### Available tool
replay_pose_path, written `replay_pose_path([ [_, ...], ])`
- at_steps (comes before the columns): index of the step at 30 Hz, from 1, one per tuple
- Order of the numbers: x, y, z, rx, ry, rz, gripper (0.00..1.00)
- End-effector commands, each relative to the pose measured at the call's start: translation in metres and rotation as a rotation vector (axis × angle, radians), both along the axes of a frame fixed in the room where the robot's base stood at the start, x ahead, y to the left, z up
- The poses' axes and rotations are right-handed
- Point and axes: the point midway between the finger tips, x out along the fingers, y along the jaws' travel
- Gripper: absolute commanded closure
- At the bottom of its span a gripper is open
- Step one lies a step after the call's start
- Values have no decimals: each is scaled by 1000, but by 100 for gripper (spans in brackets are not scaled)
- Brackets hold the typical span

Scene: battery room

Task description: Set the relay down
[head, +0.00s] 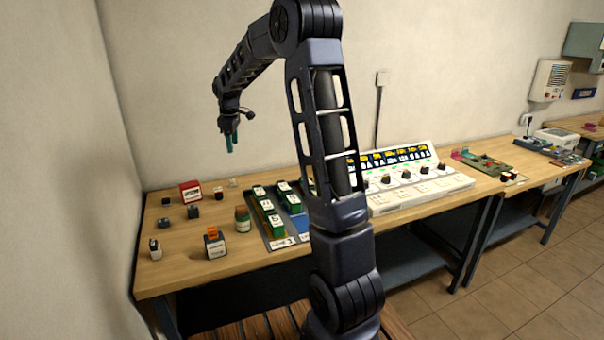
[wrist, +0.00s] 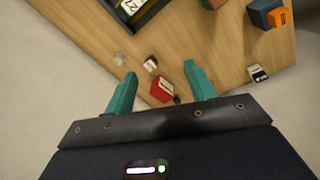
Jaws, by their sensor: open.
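My gripper (head: 231,143) is raised above the left end of the wooden bench in the head view. Its teal fingers are apart with nothing between them; they also show in the wrist view (wrist: 160,72). Small relay-like blocks stand on the bench: a dark block with an orange top (head: 214,244), a dark and white block (head: 155,249) and several dark cubes (head: 193,212). I cannot tell which is the relay. A red box (head: 190,190) stands near the wall; in the wrist view the red box (wrist: 161,91) appears between the fingers, well below them.
A dark tray (head: 268,237) holds several green labelled blocks. A white sloped console (head: 432,184) is right of the tray, partly behind my arm. Wall bounds the bench's left and back. Bare wood shows between the small blocks.

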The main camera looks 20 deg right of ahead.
Motion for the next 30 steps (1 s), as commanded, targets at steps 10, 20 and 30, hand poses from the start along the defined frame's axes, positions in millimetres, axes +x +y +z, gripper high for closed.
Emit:
replay_pose_path([
  [10, -103, -38, 59, 38, -72, -262, 45],
  [20, -203, -68, 85, 93, -136, -511, 45],
  [30, -306, -91, 84, 170, -195, -763, 45],
])
